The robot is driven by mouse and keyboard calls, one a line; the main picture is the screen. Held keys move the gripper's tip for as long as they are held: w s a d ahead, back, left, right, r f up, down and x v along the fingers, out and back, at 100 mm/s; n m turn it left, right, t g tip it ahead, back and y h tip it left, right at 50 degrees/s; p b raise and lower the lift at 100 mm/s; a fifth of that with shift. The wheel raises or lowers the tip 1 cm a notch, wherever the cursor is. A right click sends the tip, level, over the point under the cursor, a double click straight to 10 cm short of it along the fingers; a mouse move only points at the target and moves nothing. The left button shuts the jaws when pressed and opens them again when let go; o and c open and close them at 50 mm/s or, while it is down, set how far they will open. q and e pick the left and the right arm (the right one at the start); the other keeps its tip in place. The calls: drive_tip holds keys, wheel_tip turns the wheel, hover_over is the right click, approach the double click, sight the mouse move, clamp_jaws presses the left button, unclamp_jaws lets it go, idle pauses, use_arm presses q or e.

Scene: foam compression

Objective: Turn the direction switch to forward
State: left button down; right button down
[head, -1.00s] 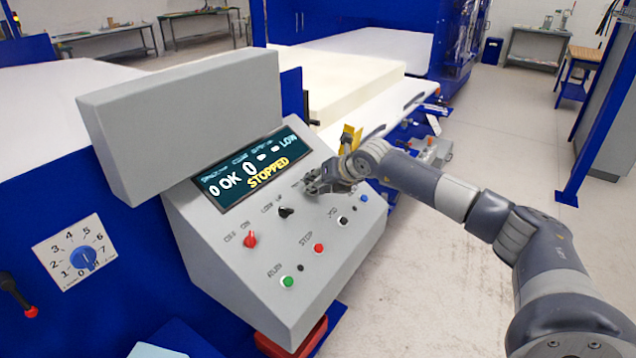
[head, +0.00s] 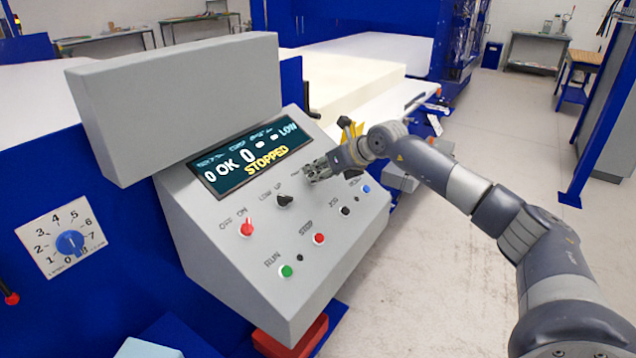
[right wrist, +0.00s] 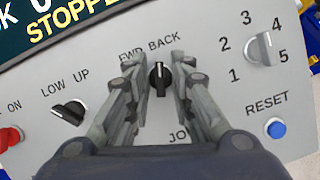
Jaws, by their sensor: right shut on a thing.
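The direction switch (right wrist: 160,78) is a black knob on the sloped grey control panel (head: 245,295), under the labels FWD and BACK. Its white mark points up, between the two labels. In the right wrist view my right gripper (right wrist: 157,70) has one finger on each side of the knob and is shut on it. In the head view the right gripper (head: 318,172) is at the panel, just below the display, and hides the switch. My left gripper is not in view.
The display (head: 245,165) reads STOPPED. Left of the switch is the black LOW/UP knob (right wrist: 68,112); right is a grey numbered dial (right wrist: 264,48). The blue RESET button (right wrist: 276,129) is at lower right. Red STOP (head: 319,238) and green RUN (head: 286,271) buttons sit lower.

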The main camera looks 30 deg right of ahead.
drive_tip(key=n+y+b, duration=0.1)
drive_tip(key=n+b, duration=0.1)
drive_tip(key=n, duration=0.1)
drive_tip(key=shift+d+f, duration=0.15)
drive_tip(key=n+y+b, duration=0.1)
drive_tip(key=n, duration=0.2)
drive_tip(key=shift+g, duration=0.4)
drive_tip(key=n, duration=0.3)
drive_tip(key=shift+w+r+g+y, duration=0.1)
drive_tip(key=shift+r+g+y, duration=0.2)
drive_tip(key=shift+y, duration=0.1)
drive_tip(key=shift+n+g+y, duration=0.3)
drive_tip(key=shift+n+g, duration=0.2)
drive_tip(key=shift+n, duration=1.2)
drive_tip(key=c, duration=1.7)
unclamp_jaws()
drive_tip(key=shift+d, duration=0.1)
